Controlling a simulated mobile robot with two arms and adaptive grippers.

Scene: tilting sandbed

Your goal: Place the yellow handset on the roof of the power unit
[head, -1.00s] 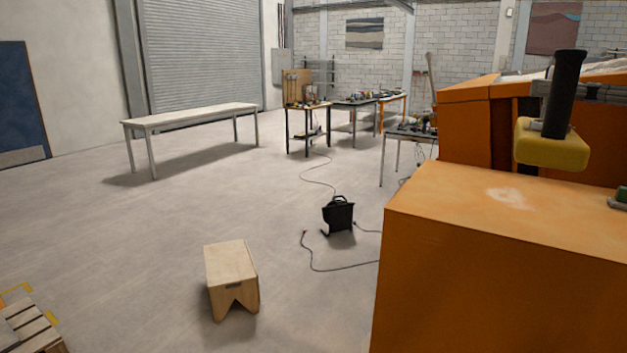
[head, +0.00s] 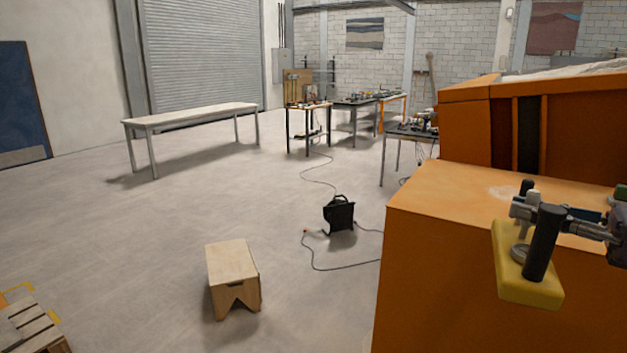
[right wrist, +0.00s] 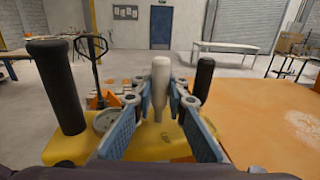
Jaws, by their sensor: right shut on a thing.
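The yellow handset (head: 522,282) has black upright grips and shows at the right of the head view. My right gripper (head: 535,212) is shut on it. In the right wrist view, the blue-padded fingers (right wrist: 160,100) close around a pale post on the handset (right wrist: 160,146). The power unit is the orange box, with a flat roof (head: 440,190). In the head view the handset overlaps the roof's near edge and the front face. In the right wrist view the roof (right wrist: 265,120) lies to the handset's right. I cannot tell whether they touch. My left gripper is out of view.
A taller orange body (head: 467,125) stands behind the roof. A wooden stool (head: 232,275), a black heater-like box (head: 338,213) with a cable, and a pallet (head: 28,325) stand on the open floor.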

